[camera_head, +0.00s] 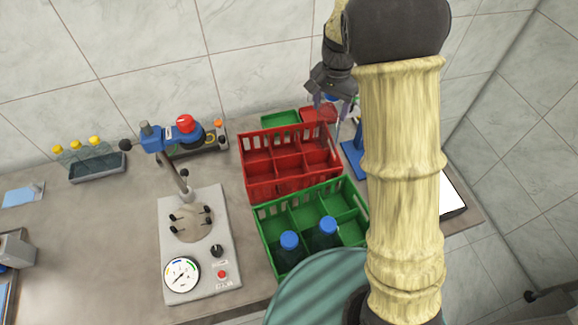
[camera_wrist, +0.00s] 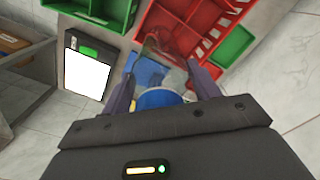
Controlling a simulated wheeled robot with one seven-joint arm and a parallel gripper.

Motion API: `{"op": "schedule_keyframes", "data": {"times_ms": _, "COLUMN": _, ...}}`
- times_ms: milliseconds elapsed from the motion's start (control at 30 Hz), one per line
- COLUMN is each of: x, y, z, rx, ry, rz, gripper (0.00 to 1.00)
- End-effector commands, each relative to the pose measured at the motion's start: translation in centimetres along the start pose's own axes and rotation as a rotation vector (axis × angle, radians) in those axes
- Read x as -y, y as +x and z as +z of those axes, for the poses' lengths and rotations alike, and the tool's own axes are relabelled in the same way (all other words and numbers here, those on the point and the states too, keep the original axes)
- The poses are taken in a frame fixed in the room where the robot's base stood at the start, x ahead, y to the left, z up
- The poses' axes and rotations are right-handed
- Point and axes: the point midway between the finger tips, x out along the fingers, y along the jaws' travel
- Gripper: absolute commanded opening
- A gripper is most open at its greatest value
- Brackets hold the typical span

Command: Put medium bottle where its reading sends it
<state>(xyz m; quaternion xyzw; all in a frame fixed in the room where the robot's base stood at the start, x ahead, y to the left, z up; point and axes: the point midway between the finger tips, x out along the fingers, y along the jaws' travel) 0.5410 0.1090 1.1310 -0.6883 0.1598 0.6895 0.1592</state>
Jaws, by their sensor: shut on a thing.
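My gripper (camera_head: 335,102) is at the back right, above the counter beyond the red crate. It also shows in the wrist view (camera_wrist: 163,90), where its fingers are closed around a blue-capped bottle (camera_wrist: 158,98). The bottle's body looks clear and is hard to make out. The red crate (camera_head: 262,158) has empty visible compartments. The green crate (camera_head: 262,235) in front of it holds two blue-capped bottles (camera_head: 327,232) in its front compartments. The tester (camera_head: 222,262) has a round dial (camera_head: 181,274) with coloured arcs; its needle reading is too small to tell.
A tray with yellow-capped bottles (camera_head: 90,152) stands at the back left. A blue-and-red device (camera_head: 185,133) stands behind the tester. Small green (camera_head: 280,118) and red (camera_head: 318,115) trays sit behind the red crate. A white-faced panel (camera_wrist: 86,72) lies right of the crates.

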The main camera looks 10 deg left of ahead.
Motion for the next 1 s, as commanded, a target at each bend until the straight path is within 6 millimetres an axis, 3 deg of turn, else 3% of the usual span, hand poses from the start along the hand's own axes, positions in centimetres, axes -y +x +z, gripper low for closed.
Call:
{"op": "schedule_keyframes", "data": {"times_ms": 233, "x": 0.0, "y": -0.1, "z": 0.0, "rx": -0.001, "ry": 0.0, "rz": -0.001, "gripper": 0.0}}
{"op": "schedule_keyframes", "data": {"times_ms": 367, "x": 0.0, "y": 0.9, "z": 0.0, "rx": 0.002, "ry": 0.0, "rz": 0.0, "gripper": 0.0}}
{"op": "schedule_keyframes", "data": {"times_ms": 1000, "x": 0.0, "y": 13.1, "z": 0.0, "rx": 0.002, "ry": 0.0, "rz": 0.001, "gripper": 0.0}}
